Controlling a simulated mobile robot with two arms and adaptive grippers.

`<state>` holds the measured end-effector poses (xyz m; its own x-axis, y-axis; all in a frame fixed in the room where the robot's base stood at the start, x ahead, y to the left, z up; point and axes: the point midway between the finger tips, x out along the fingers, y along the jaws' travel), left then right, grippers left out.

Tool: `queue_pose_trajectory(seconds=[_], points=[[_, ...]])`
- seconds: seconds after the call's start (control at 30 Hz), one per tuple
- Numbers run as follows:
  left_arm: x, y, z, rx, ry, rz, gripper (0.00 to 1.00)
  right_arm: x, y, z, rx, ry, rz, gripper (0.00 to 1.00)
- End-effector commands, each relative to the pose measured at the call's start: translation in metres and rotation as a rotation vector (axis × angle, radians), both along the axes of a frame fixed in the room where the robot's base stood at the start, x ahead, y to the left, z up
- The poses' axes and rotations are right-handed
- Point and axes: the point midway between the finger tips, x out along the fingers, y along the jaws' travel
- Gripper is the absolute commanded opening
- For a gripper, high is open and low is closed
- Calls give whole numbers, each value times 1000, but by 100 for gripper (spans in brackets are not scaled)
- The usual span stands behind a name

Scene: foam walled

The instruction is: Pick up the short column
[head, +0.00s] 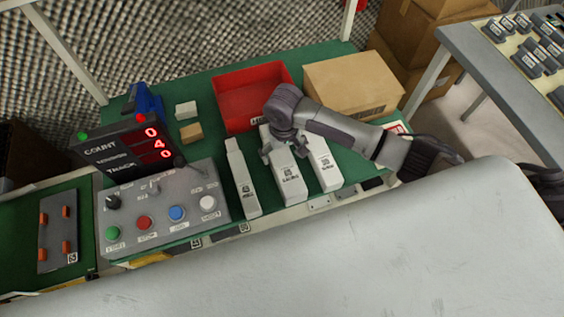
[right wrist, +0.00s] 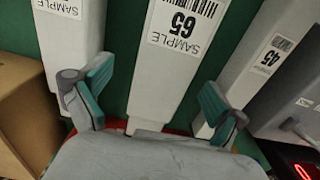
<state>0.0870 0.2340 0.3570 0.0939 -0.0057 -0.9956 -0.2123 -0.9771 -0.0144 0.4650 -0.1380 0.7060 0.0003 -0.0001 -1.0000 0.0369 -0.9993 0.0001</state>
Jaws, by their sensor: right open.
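Three white columns lie side by side on the green bench: a left one (head: 243,180), a middle one (head: 288,180) and a right one (head: 323,162). Which one is the short column is not certain from these views. My right gripper (head: 283,152) is open above the far part of the middle column. In the right wrist view, the open fingers (right wrist: 155,104) stand on either side of the middle column (right wrist: 170,65), which is labelled 65. The column labelled 45 (right wrist: 262,65) is at the right there, and another labelled column (right wrist: 72,60) is at the left. My left gripper is out of view.
A red bin (head: 250,88) and a cardboard box (head: 352,85) stand behind the columns. A control panel (head: 160,212) with buttons and a counter display (head: 130,148) stands at the left. Two small blocks (head: 190,131) lie behind. Gaps between columns are narrow.

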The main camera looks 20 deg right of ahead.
Motion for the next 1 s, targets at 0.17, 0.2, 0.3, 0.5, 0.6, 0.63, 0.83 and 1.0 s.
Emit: queue_pose_trajectory(seconds=[0.17, 0.2, 0.3, 0.5, 0.6, 0.63, 0.83, 1.0], points=[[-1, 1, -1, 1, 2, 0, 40, -4, 5, -27, -2, 4, 0, 97], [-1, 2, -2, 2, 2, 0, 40, -4, 5, -33, -2, 3, -1, 97], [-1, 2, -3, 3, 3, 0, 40, -4, 5, -44, -1, 1, 0, 97], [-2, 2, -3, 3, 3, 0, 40, -3, 5, -48, 0, 0, 0, 97], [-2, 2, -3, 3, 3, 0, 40, -3, 5, -48, 0, 0, 0, 97], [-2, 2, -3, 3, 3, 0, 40, -3, 5, -48, 0, 0, 0, 92], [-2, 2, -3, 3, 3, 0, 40, -3, 5, -48, 0, 0, 0, 59], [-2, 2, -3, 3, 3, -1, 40, -3, 5, -48, -1, 0, 0, 30]])
